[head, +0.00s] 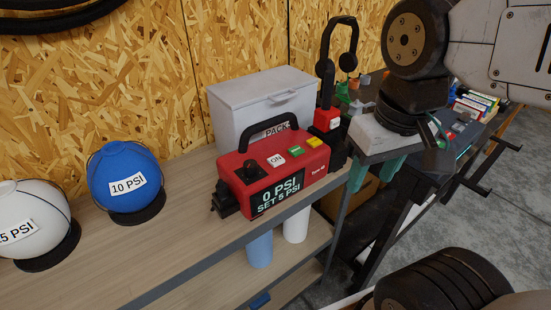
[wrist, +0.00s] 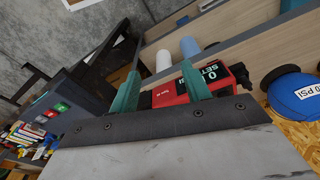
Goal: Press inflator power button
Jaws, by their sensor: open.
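The red inflator (head: 285,170) stands on the wooden bench with a black handle on top. Its screen (head: 277,195) reads "0 PSI" and "SET 5 PSI".
A blue ball (head: 125,172) marked "10 PSI" and a white ball (head: 28,228) stand left of the inflator. A grey lidded box (head: 262,95) is behind it, with headphones (head: 338,55) on a stand at right. Two cylinders (head: 259,250) (head: 296,225) stand on the lower shelf.

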